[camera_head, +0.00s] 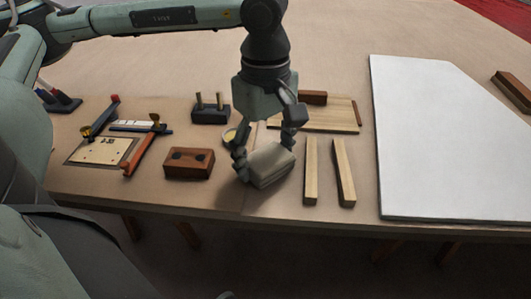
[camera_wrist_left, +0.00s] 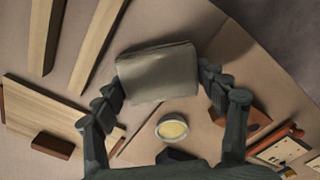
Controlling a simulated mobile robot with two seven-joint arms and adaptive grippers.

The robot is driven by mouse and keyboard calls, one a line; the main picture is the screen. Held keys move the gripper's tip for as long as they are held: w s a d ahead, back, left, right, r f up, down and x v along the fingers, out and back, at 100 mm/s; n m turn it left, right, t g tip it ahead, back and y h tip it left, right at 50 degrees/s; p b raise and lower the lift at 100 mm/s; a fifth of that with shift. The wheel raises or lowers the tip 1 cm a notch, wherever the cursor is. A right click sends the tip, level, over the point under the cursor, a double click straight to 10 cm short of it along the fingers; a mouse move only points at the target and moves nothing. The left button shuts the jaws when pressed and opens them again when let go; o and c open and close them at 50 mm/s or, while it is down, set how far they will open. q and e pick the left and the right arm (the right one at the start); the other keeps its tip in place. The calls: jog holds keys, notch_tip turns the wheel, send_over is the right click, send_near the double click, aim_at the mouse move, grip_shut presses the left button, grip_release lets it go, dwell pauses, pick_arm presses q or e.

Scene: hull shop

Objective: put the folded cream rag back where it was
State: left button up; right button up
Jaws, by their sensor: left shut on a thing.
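The folded cream rag (camera_head: 270,166) is between the fingers of my left gripper (camera_head: 266,151) near the front edge of the table. The gripper is shut on it from two sides. In the left wrist view the rag (camera_wrist_left: 158,73) is a folded pad between the fingertips (camera_wrist_left: 160,82). Whether it touches the table is hard to tell; a shadow lies below and left of it. My right gripper is not in view.
Two wooden strips (camera_head: 311,172) lie just right of the rag. A large white panel (camera_head: 440,150) covers the right. Bare tabletop (camera_head: 230,197) shows at the front edge.

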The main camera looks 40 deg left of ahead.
aim_at(266, 154)
pick_arm(q)
jog(key=shift+f, duration=0.1)
jog(key=o, duration=1)
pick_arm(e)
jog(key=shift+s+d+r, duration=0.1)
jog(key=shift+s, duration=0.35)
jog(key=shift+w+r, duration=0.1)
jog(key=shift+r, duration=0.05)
pick_arm(q)
jog(key=shift+r, duration=0.3)
jog(key=shift+r+p, duration=0.3)
jog(key=shift+p, duration=0.05)
notch_tip(266, 154, up, 11)
jog(key=shift+r, duration=0.2)
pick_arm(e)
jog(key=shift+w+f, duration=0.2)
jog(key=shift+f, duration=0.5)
